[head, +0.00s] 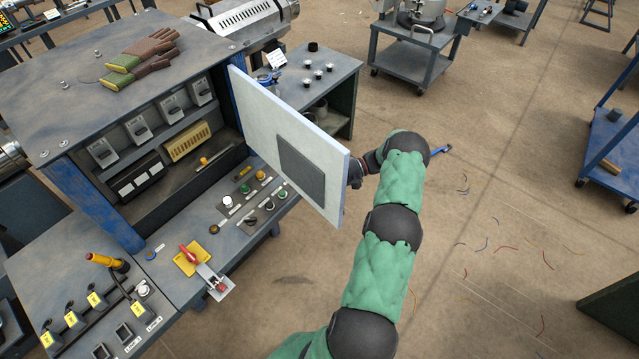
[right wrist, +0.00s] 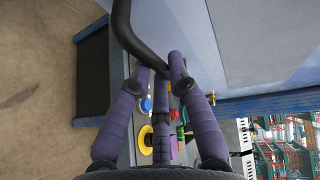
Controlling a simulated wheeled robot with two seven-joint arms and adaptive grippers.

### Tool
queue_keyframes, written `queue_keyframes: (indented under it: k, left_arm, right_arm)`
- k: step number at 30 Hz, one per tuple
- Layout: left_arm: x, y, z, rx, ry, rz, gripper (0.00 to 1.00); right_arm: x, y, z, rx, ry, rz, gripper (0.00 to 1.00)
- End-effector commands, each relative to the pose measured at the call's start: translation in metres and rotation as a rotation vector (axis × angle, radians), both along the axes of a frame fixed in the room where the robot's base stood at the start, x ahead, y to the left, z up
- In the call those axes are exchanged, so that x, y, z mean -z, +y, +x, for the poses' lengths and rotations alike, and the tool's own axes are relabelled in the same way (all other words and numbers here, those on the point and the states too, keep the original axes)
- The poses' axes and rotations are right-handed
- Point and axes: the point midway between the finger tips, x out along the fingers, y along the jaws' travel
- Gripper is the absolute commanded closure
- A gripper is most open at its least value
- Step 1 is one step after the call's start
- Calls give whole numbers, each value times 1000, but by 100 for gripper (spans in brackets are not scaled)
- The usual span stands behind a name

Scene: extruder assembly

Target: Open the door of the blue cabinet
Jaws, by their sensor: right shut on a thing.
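The blue cabinet (head: 75,200) stands at the left in the head view. Its door (head: 250,110) is swung wide out, with the pale inner face and a dark grey panel showing. The shelves inside are exposed. My right gripper (head: 357,172) is at the door's outer side by its free edge, partly hidden by the door. In the right wrist view my right gripper (right wrist: 168,65) has its fingers closed on the black curved door handle (right wrist: 124,30), next to the door's pale outer face (right wrist: 240,40). My left gripper is not in view.
Work gloves (head: 145,55) lie on the cabinet top. A control ledge (head: 225,225) with buttons and a red-handled switch runs below the opening. A side table (head: 345,75) with small parts stands behind the door. The floor right of my arm is open, with scattered wires.

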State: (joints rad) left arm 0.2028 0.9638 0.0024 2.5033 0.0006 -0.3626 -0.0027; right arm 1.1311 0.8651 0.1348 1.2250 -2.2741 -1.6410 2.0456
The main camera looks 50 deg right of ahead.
Motion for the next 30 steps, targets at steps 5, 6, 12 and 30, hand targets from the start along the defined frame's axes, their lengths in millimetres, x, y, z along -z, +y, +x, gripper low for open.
queue_keyframes:
  k: [5,6,12,30]
  left_arm:
    - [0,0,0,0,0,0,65]
    - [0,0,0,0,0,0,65]
    - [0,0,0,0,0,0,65]
    - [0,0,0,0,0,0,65]
  right_arm:
    - [0,0,2,4,-2,-3,67]
    - [0,0,2,3,-2,-3,56]
    - [0,0,1,2,-2,-2,56]
    - [-12,-60,-34,5,-2,-4,56]
